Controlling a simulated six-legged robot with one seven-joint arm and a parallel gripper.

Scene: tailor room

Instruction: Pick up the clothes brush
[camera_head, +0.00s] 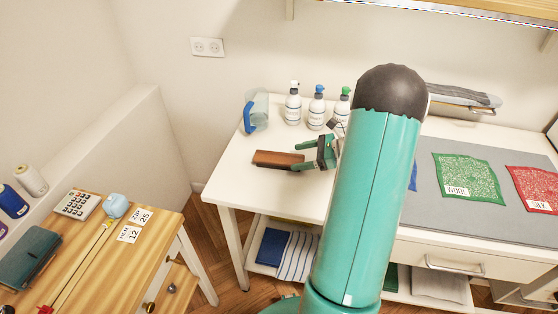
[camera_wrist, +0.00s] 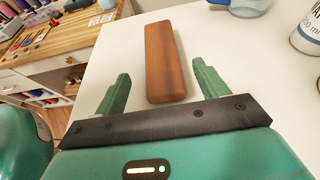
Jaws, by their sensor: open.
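The clothes brush is a brown wooden block (camera_head: 277,160) lying on the white table at its left part. In the wrist view the brush (camera_wrist: 165,62) lies lengthwise ahead, with its near end between my fingers or just beyond them. My gripper (camera_wrist: 160,90) has its two green fingers spread apart, one on each side of the brush's near end, with gaps on both sides. In the head view my gripper (camera_head: 318,153) is just right of the brush. My arm hides part of the table behind it.
A clear pitcher (camera_head: 259,104) with a blue handle and pump bottles (camera_head: 293,103) stand behind the brush. A grey mat with green (camera_head: 466,177) and red (camera_head: 533,188) cloth lies right. A wooden table (camera_head: 95,243) stands left. White tabletop (camera_head: 235,187) is bare near the brush.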

